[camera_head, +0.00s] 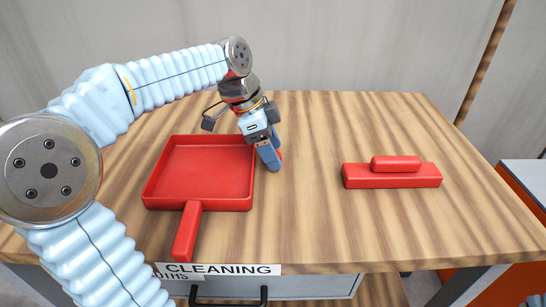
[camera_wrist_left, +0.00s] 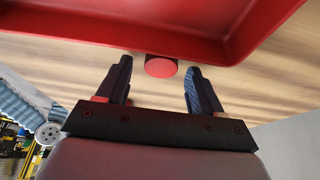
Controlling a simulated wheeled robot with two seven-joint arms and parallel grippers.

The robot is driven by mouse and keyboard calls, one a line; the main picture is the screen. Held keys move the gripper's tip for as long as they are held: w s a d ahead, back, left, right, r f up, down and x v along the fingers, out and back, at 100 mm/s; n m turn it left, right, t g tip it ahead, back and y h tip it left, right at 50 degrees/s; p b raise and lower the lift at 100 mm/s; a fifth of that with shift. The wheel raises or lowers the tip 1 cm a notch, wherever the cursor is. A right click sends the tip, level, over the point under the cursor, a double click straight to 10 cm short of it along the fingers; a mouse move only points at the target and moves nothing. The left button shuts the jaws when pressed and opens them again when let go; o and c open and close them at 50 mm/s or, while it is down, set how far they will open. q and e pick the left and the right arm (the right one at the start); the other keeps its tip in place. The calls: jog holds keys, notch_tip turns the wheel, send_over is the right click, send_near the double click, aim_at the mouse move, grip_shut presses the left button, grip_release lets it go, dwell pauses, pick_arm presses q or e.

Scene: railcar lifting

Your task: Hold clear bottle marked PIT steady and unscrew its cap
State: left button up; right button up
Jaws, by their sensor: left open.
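No clear bottle marked PIT shows in either view. My left gripper (camera_head: 272,165) reaches down over the wooden table, just right of the red dustpan (camera_head: 200,170). In the left wrist view its two fingers (camera_wrist_left: 160,88) stand apart. A small red round thing (camera_wrist_left: 161,67) shows between and beyond the fingertips, close to the dustpan's edge (camera_wrist_left: 110,40). I cannot tell what it is or whether the fingers touch it. My right gripper is not in view.
A red brush-like block (camera_head: 392,176) lies at the right of the wooden table (camera_head: 320,220). A CLEANING label (camera_head: 220,269) is on the table's front edge, above a drawer (camera_head: 300,288). The table's middle is clear. A brown pole (camera_head: 485,60) stands behind at right.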

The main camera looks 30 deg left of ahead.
pick_arm(q)
jog(key=shift+d+f, duration=0.1)
jog(key=shift+f, duration=0.15)
jog(key=c, duration=1.2)
jog(key=shift+r, duration=0.1)
